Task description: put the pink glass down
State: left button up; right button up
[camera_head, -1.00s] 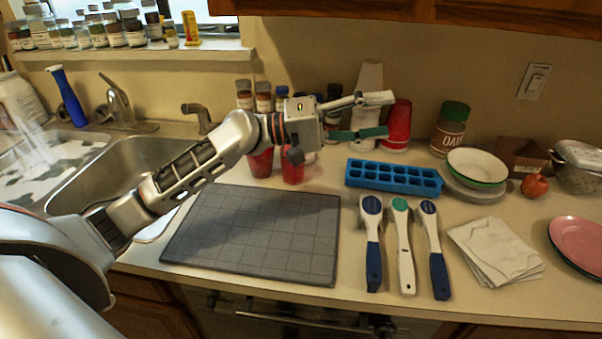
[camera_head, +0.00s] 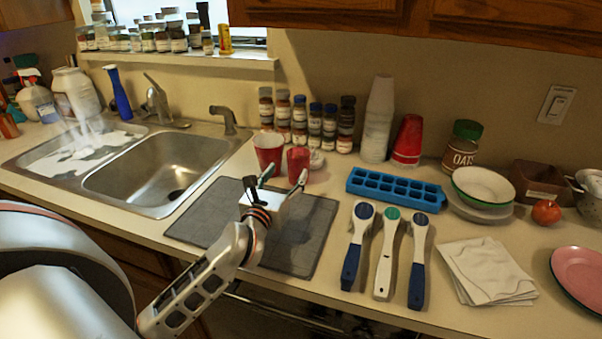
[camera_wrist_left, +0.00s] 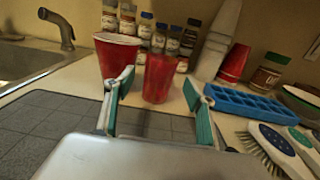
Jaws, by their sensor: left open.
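The pink glass (camera_head: 298,160), reddish and see-through, stands upright on the counter just behind the dark mat. In the left wrist view the glass (camera_wrist_left: 159,78) shows between and beyond the fingertips. My left gripper (camera_head: 283,176) is open and empty over the back of the mat, pointing at the glass. Its fingers also show in the left wrist view (camera_wrist_left: 158,90). A red cup with a pale inside (camera_head: 268,150) stands close on the left of the glass, partly behind the left finger in the wrist view. My right gripper is not in view.
Spice jars (camera_head: 315,123) stand behind the glass. A blue ice tray (camera_head: 396,190), white stacked cups (camera_head: 377,120) and a red cup stack (camera_head: 408,140) are to the right. The mat (camera_head: 205,212) is clear apart from my arm over it; the sink (camera_head: 150,172) is left.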

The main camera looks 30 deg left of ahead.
aim_at(295, 161)
pick_arm(q)
jog(key=x, duration=0.7)
jog(key=shift+w+d+r+p, duration=0.1)
jog(key=shift+w+p, duration=0.2)
jog(key=shift+p, duration=0.1)
jog(key=c, duration=1.1)
jog(key=shift+r, duration=0.2)
notch_tip(295, 161, up, 20)
jog(key=shift+f+p, duration=0.15)
jog(key=shift+p, duration=0.9)
